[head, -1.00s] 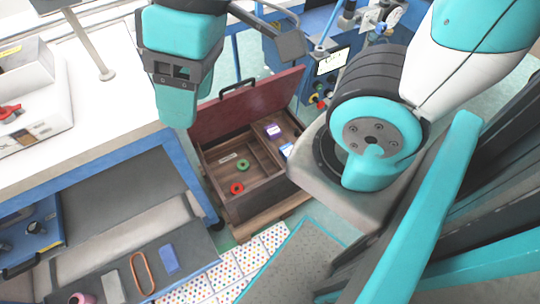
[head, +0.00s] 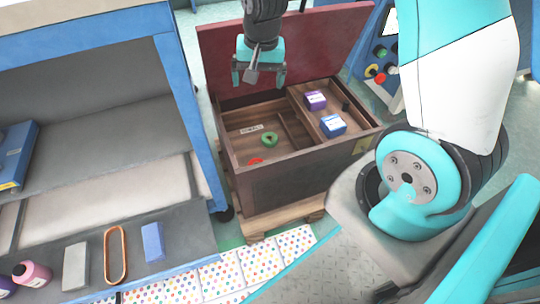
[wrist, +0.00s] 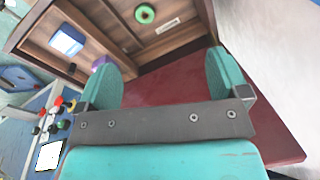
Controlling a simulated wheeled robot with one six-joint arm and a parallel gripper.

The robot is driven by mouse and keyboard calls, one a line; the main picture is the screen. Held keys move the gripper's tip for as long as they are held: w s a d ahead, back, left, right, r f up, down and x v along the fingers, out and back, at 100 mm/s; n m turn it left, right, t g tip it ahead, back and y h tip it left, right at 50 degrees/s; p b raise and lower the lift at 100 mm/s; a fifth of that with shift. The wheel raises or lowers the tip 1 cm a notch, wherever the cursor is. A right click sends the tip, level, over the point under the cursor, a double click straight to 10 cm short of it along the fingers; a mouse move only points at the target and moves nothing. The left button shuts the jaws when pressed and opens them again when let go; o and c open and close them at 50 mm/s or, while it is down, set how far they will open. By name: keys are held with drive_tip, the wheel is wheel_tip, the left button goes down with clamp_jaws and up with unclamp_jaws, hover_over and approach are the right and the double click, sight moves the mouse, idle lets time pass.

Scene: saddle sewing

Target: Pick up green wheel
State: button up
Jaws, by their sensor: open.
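The green wheel (head: 269,139) lies flat on the floor of the open wooden box (head: 262,186), in its left compartment. It also shows in the wrist view (wrist: 145,13) near the top edge, beyond my fingers. My gripper (head: 259,80) is open and empty. It hangs above the back of the box, in front of the raised dark red lid (head: 318,48), apart from the wheel. In the wrist view the two teal fingers of my gripper (wrist: 165,75) are spread with nothing between them.
A red ring (head: 255,161) lies near the box's front wall, partly hidden. Purple (head: 315,100) and blue (head: 333,125) boxes sit in the right compartment. A blue-framed bench (head: 180,90) stands left of the box.

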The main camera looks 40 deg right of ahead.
drive_tip(key=w+d+f+m+g+b, duration=0.1)
drive_tip(key=w+d+f+m, duration=0.25)
drive_tip(key=f, duration=0.45)
drive_tip(key=w+d+f+m+b, duration=0.1)
drive_tip(key=w+d+f+m, duration=0.3)
drive_tip(key=f, duration=0.5)
drive_tip(key=m+b, duration=0.3)
hover_over(270, 137)
drive_tip(key=a, duration=0.2)
drive_tip(key=shift+n, duration=0.25)
drive_tip(key=f, duration=1)
drive_tip(key=shift+s+d+f, duration=0.25)
drive_tip(key=shift+s, duration=0.05)
drive_tip(key=f+b, duration=0.2)
drive_tip(key=f, duration=0.1)
drive_tip(key=d+f+b, duration=0.1)
drive_tip(key=f, duration=0.1)
drive_tip(key=shift+f+b, duration=0.25)
drive_tip(key=shift+b, duration=0.05)
drive_tip(key=shift+r, duration=0.1)
drive_tip(key=c, duration=1)
